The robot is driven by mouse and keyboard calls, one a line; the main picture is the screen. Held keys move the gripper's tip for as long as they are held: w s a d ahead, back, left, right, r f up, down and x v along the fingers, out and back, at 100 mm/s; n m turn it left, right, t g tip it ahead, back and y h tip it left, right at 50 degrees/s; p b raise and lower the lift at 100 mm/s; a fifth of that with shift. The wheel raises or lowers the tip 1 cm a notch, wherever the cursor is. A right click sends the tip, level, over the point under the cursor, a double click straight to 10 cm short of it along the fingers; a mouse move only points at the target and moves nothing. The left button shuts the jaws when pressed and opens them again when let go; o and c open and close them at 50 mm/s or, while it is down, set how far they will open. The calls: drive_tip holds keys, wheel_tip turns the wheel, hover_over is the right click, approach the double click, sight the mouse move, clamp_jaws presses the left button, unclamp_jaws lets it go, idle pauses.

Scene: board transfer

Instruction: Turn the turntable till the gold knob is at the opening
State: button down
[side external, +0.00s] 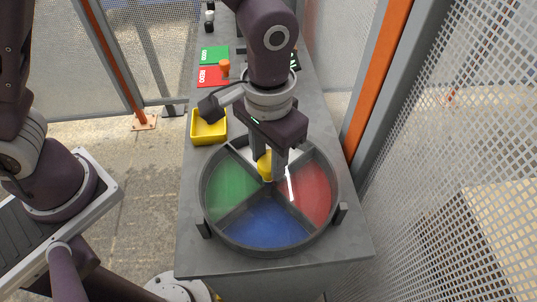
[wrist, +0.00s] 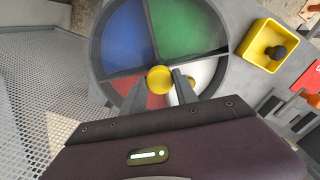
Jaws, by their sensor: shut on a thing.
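The turntable (side external: 262,250) is a round grey tray with green, blue, red and white sectors split by dark walls. It also shows in the wrist view (wrist: 96,62). My gripper (side external: 268,172) points down over its middle, shut on the round yellow hub handle (side external: 264,164). In the wrist view the handle (wrist: 160,79) sits between the two fingers. The white sector (wrist: 208,72) is partly hidden by a finger. A small gold-brown thing (wrist: 190,83) shows there beside that finger, possibly the gold knob. I cannot tell where the opening is.
A yellow bin (side external: 208,130) stands behind and left of the turntable; in the wrist view a dark knob (wrist: 278,52) lies in it. Red (side external: 210,77) and green (side external: 213,55) pads lie farther back, an orange knob (side external: 224,67) by the red one. Mesh fencing (side external: 450,150) flanks the bench.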

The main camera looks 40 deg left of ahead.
drive_tip(key=shift+d+r+n, duration=0.1)
drive_tip(key=shift+n, duration=0.8)
drive_tip(key=c, duration=0.9)
unclamp_jaws()
drive_tip(key=shift+c, duration=0.2)
wheel_tip(320, 180, up, 7)
drive_tip(key=s+a+r+t+h, duration=0.1)
drive_tip(key=s+a+r+t, duration=0.15)
drive_tip(key=a+r, duration=0.35)
drive_tip(key=s+a+r+t, duration=0.1)
drive_tip(key=s+a+r, duration=0.25)
drive_tip(key=a, duration=0.45)
drive_tip(key=s+a+t+y, duration=0.1)
drive_tip(key=s+a+t, duration=0.1)
drive_tip(key=s+a, duration=0.3)
drive_tip(key=shift+s+a+f, duration=0.25)
drive_tip(key=shift+s+a, duration=0.05)
drive_tip(key=shift+s, duration=0.5)
